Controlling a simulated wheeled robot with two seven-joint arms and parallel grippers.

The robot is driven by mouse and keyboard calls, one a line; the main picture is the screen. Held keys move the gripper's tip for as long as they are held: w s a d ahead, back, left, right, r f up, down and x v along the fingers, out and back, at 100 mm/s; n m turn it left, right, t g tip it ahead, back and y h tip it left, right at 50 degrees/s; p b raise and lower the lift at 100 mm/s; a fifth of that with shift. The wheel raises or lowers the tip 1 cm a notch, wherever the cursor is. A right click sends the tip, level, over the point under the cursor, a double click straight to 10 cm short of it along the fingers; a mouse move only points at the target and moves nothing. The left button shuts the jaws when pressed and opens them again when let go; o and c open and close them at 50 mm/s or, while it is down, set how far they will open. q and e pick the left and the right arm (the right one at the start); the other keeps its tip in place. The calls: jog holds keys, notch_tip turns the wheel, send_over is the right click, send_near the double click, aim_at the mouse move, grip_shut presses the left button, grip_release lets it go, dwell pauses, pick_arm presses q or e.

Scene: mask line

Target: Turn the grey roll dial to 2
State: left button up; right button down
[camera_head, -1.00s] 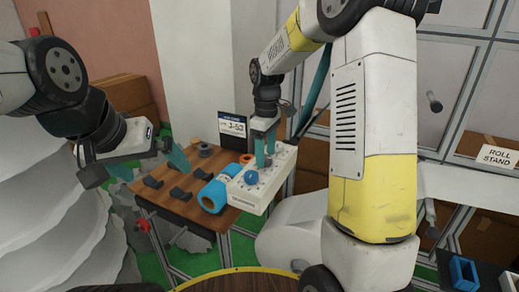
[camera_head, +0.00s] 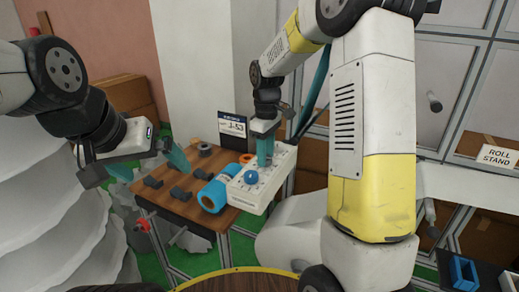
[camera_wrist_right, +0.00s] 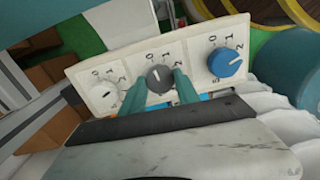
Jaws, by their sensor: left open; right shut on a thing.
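The grey roll dial (camera_wrist_right: 160,78) is the middle of three dials on a white control box (camera_wrist_right: 92,73). The box also shows in the head view (camera_head: 255,200). The dial's white mark points roughly up, near the 0 and 1 labels; the exact reading is hard to tell. The 2 lies to its right. My right gripper (camera_wrist_right: 160,85) is shut on the grey dial, one teal finger on each side. In the head view the right gripper (camera_head: 265,155) hides that dial. My left gripper (camera_head: 150,165) is open and empty, left of the table.
A blue dial (camera_wrist_right: 225,62) sits right of the grey one and a white dial (camera_wrist_right: 104,92) left of it. A blue roll (camera_head: 213,195) lies beside the box on the wooden table (camera_head: 187,208). Several dark holders stand further left.

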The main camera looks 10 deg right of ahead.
jog(key=m, duration=0.3)
jog(key=shift+m, duration=0.3)
jog(key=m, duration=0.3)
jog(key=shift+m, duration=0.4)
jog(key=m, duration=0.3)
jog(key=shift+m, duration=0.3)
jog(key=shift+w+m, duration=0.1)
jog(key=shift+m, duration=1.9)
jog(key=c, duration=0.9)
grip_release()
